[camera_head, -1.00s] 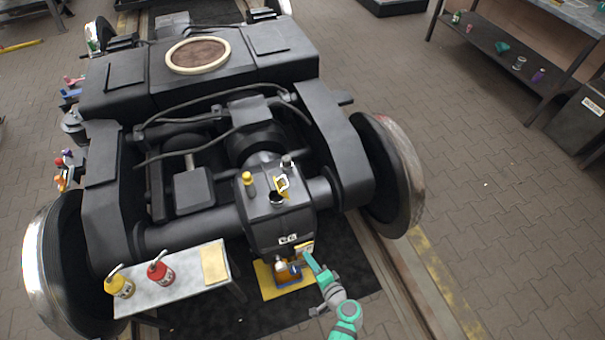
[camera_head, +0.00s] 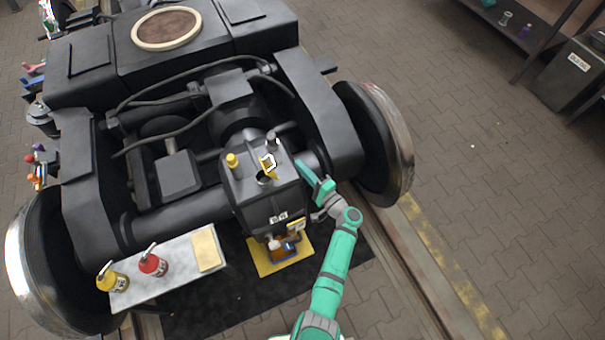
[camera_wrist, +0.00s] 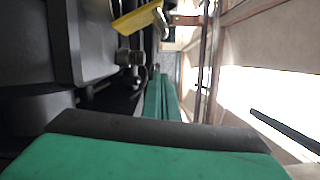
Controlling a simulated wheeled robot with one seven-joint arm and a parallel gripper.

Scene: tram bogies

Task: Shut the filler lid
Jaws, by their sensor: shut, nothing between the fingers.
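The yellow filler lid (camera_head: 268,163) stands raised beside the round, open filler neck (camera_head: 264,180) on top of the dark gearbox (camera_head: 262,203). My gripper (camera_head: 300,165) is shut and empty, just right of the gearbox top and a short gap from the lid. In the wrist view the lid (camera_wrist: 138,19) shows at the top, tilted up, partly cut off by the frame edge. The closed green fingers (camera_wrist: 162,98) are below and to the right of it, apart from it.
A yellow cap (camera_head: 232,160) and a grey fitting (camera_head: 272,141) stand on the gearbox near the lid. The bogie wheel (camera_head: 380,140) is to the right of my gripper. A bench (camera_head: 180,272) with oil cans stands at lower left.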

